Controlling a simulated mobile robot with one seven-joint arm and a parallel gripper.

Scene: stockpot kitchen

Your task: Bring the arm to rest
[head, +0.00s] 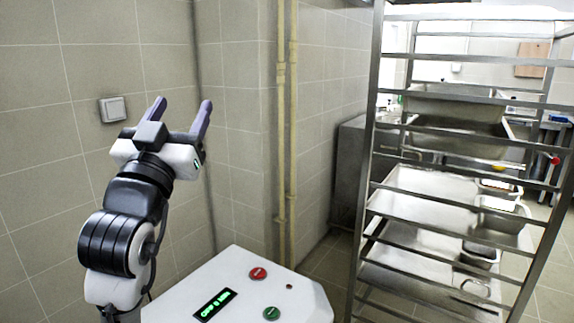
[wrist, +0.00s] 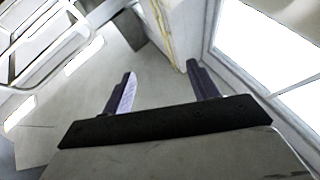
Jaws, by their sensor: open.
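My gripper (head: 180,112) is raised at the left of the head view, in front of the tiled wall. Its two purple-grey fingers point up and stand wide apart, with nothing between them. In the wrist view the open fingers (wrist: 158,88) also show, with the floor and a wall corner beyond them. My arm is bent, with the gripper at its upper end, and looks clear of the wall, though the exact gap cannot be told.
A metal rack (head: 368,170) with trays stands at the right. A metal cabinet (head: 350,165) is behind it. Yellow pipes (head: 281,130) run up the wall corner. A light switch (head: 113,109) is on the wall near my gripper. Tiled floor shows between pipes and rack.

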